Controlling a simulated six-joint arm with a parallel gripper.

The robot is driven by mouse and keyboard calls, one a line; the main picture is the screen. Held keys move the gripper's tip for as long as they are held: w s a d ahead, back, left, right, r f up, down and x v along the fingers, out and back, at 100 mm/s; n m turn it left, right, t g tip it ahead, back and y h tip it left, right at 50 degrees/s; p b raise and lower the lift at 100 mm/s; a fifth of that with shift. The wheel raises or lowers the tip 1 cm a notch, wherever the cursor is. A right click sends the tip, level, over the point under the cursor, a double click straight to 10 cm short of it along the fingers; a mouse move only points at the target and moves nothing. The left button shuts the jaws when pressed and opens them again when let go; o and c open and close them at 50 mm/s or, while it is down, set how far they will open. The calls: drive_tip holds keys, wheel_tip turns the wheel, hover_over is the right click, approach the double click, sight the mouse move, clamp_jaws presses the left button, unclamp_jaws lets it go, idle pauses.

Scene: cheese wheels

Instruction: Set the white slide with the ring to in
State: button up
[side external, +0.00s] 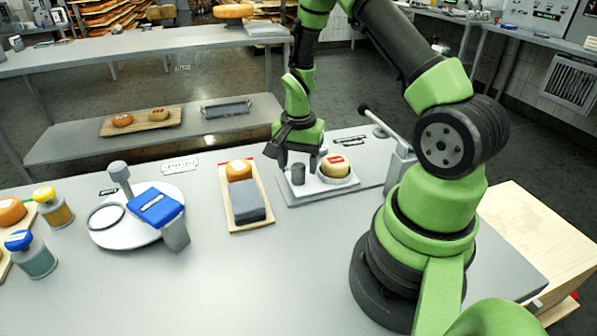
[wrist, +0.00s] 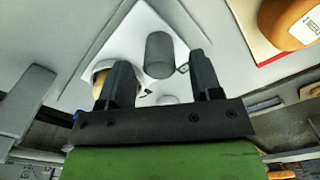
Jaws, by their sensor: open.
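A white slide plate (side external: 318,184) lies on a grey base at the middle right of the bench. It carries a grey upright post (side external: 298,174) and a pale cheese wheel (side external: 335,167) with a red label, seated in a low white ring. In the wrist view the post (wrist: 158,56) appears between my finger ends and the cheese (wrist: 97,90) is partly hidden behind the left finger. My gripper (side external: 297,157) is open, pointing down at the post, one finger on either side. I cannot tell whether the fingers touch it.
A wooden board (side external: 248,227) with an orange cheese (side external: 239,168) and grey block (side external: 248,200) lies left of the slide. Further left stand a white disc (side external: 104,238) with a blue piece (side external: 155,206), and jars (side external: 54,207). A lever (side external: 383,122) rises behind right. The front bench is clear.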

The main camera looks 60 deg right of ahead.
sight(346, 161)
drive_tip(key=shift+f, duration=1.55)
clamp_jaws()
drive_tip(key=s+d, duration=0.8)
drive_tip(key=shift+d, duration=0.1)
drive_tip(key=shift+s, duration=0.1)
unclamp_jaws()
drive_tip(key=shift+r, duration=0.15)
wheel_tip(346, 161, up, 10)
drive_tip(key=shift+f, duration=0.15)
